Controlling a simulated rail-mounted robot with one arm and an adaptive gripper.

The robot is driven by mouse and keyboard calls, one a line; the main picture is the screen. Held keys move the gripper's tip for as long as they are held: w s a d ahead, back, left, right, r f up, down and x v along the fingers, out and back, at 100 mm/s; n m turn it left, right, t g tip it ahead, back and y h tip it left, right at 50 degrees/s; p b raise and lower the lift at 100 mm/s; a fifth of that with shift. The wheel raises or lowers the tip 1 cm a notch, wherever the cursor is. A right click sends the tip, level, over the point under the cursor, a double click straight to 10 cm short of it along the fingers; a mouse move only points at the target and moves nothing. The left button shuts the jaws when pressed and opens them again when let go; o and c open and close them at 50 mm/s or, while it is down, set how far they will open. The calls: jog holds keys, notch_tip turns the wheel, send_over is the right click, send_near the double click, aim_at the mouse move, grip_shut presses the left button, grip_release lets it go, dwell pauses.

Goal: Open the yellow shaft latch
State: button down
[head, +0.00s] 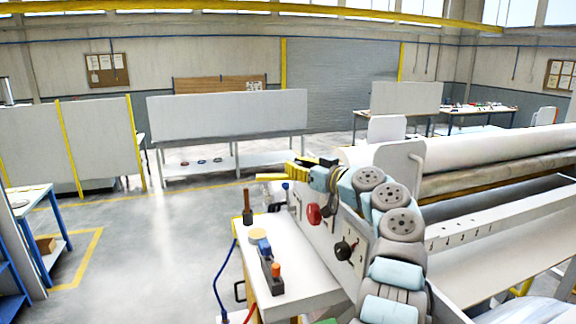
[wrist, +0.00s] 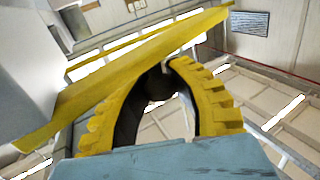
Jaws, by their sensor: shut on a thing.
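The yellow shaft latch (wrist: 110,82) shows in the wrist view as a long flat yellow bar running diagonally from lower left to upper right. My gripper (wrist: 163,68) has yellow ribbed fingers that curve in toward each other, and their tips meet at the bar's lower edge. It is shut on the latch; a dark round part (wrist: 158,86) sits between the fingers. In the head view my gripper (head: 298,168) is at the far end of the machine's side panel, with a yellow piece (head: 268,178) beside it. The exact contact is too small to tell there.
A red knob (head: 314,214) and a black knob (head: 345,249) stick out of the machine's side panel, close to my arm. A small white table (head: 291,284) with tools stands in front. The long white roll (head: 480,147) lies to the right. Open floor is at left.

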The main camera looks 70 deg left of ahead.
jog(key=shift+w+d+r, duration=0.15)
jog(key=shift+w+r, duration=0.05)
jog(key=shift+r, duration=0.05)
jog(key=c, duration=0.8)
grip_release()
jog(key=shift+r, duration=0.1)
jog(key=shift+c, duration=0.2)
